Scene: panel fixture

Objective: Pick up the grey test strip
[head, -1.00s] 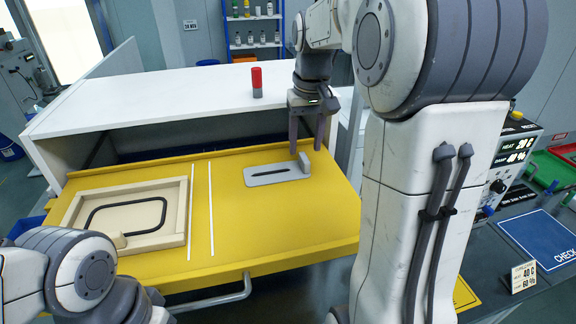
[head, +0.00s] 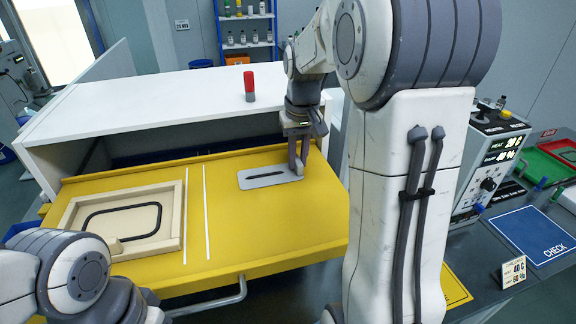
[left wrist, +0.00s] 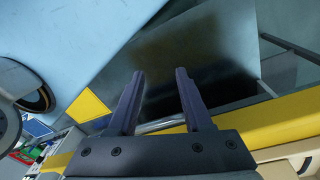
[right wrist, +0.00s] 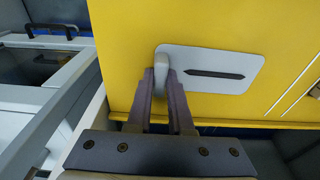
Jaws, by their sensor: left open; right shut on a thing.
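A flat light-grey plate (head: 250,182) with a dark slot lies on the yellow surface, right of the wooden frame. It also shows in the right wrist view (right wrist: 205,59). A small upright grey knob (right wrist: 162,66) stands at the plate's end. My right gripper (head: 298,166) is down at that end, its fingers shut on the knob. The fingers (right wrist: 163,72) hide part of the knob. I cannot tell any separate grey test strip apart from these parts. My left gripper (left wrist: 158,85) is open and empty, with nothing between its fingers.
A wooden frame (head: 176,205) with a dark looped groove lies on the left of the yellow drawer-like surface (head: 230,220). Two white lines run between frame and plate. A white cabinet top (head: 150,95) behind carries a red-and-grey cylinder (head: 249,86). A blue CHECK mat (head: 528,233) lies at right.

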